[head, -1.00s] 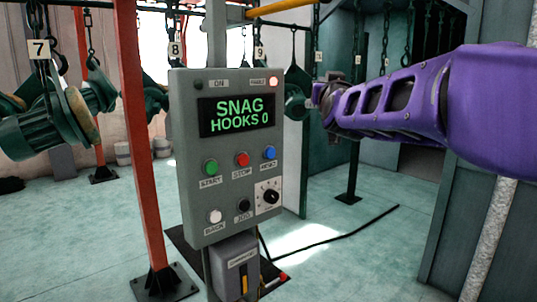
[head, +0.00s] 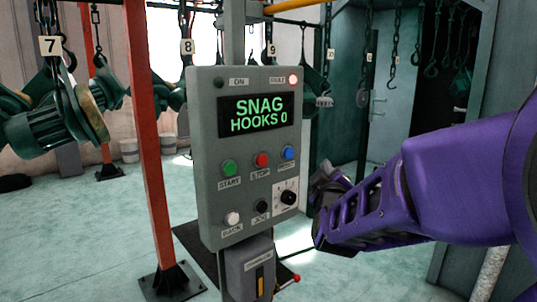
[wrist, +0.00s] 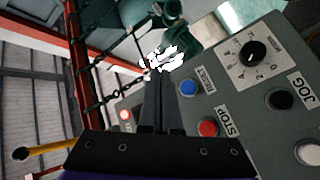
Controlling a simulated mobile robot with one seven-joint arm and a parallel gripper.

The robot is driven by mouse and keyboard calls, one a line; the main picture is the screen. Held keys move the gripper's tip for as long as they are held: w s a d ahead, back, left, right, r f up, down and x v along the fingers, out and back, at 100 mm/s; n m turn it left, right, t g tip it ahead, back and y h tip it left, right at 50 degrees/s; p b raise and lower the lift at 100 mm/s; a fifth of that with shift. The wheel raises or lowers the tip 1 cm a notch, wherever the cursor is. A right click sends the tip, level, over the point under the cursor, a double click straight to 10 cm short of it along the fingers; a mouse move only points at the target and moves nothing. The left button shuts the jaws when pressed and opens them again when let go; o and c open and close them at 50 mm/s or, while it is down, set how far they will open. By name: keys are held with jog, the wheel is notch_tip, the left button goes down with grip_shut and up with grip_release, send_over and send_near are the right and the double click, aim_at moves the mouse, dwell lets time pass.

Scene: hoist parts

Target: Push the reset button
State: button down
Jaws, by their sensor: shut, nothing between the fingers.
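The blue reset button (head: 288,152) is at the right end of the top button row on the grey control box (head: 207,130). It also shows in the wrist view (wrist: 188,88), beside its RESET label. My gripper (head: 326,183) is to the right of the box in the head view, lower than the blue button; its fingertips are hard to make out there. In the wrist view my gripper (wrist: 158,82) is shut and empty, its dark fingers just left of the blue button. I cannot tell how far the fingertips are from the panel.
A red stop button (head: 261,160), green start button (head: 230,167) and dial (head: 287,197) are close by. The screen (head: 257,113) reads SNAG HOOKS 0, and the fault lamp (head: 293,80) is lit. A red post (head: 147,150) stands left; chains and hooks hang behind.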

aim_at(293, 156)
jog(key=shift+w, duration=0.1)
jog(key=w+a+p, duration=0.1)
jog(key=w+a, duration=0.4)
jog(key=w, duration=0.2)
dwell(0.4)
jog(key=shift+a, duration=0.15)
dwell(1.8)
jog(key=shift+w+a, duration=0.2)
jog(key=shift+w, duration=0.1)
jog(key=shift+w+a, duration=0.25)
jog(key=shift+w, duration=0.1)
dwell(0.7)
jog(key=shift+s, duration=0.1)
jog(key=shift+s+d, duration=0.5)
jog(key=shift+s, duration=0.1)
jog(key=shift+s+d+b, duration=0.2)
jog(key=shift+s+d, duration=0.55)
jog(key=shift+s, duration=0.25)
jog(key=shift+s+d+b, duration=0.2)
jog(key=shift+s+d, duration=0.55)
jog(key=shift+s, duration=0.25)
